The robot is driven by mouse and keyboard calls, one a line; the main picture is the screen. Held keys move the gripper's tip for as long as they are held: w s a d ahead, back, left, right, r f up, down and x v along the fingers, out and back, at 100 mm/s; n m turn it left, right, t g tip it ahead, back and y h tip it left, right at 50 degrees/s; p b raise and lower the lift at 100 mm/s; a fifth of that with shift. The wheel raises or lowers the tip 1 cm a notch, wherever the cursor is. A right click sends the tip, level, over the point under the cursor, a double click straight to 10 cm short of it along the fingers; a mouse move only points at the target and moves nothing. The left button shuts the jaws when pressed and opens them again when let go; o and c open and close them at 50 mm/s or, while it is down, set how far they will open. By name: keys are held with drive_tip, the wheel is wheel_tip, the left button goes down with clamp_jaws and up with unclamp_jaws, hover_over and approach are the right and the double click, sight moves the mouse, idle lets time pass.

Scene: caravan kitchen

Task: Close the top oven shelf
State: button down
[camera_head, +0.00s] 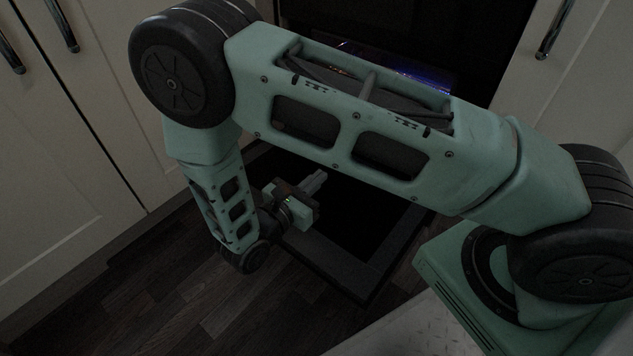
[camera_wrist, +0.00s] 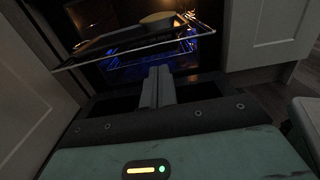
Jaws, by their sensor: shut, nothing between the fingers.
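In the wrist view, the top oven shelf (camera_wrist: 130,48) is a wire rack that sticks out of the lit oven (camera_wrist: 150,22) at the upper left. A dark tray (camera_wrist: 113,40) and a pale round item (camera_wrist: 157,18) appear on or just above it. My gripper (camera_wrist: 158,72) is shut and empty, pointing toward the oven below the shelf's front edge; I cannot tell whether it touches anything. In the head view, my gripper (camera_head: 316,179) is above the lowered oven door (camera_head: 345,262). My arm hides most of the oven and the shelf there.
A lower rack glows blue inside the oven (camera_wrist: 150,62). White cabinets flank the oven, on the left (camera_head: 60,150) and the right (camera_wrist: 265,30). The open door reaches out over the dark wooden floor (camera_head: 230,310), which is clear at the front left.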

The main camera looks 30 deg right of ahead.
drive_tip(key=b+x, duration=0.5)
drive_tip(key=x, duration=0.6)
drive_tip(key=shift+d, duration=0.2)
drive_tip(key=shift+w+d, duration=0.1)
drive_tip(key=p+x, duration=0.7)
drive_tip(key=x, duration=1.7)
drive_tip(key=shift+r, duration=0.15)
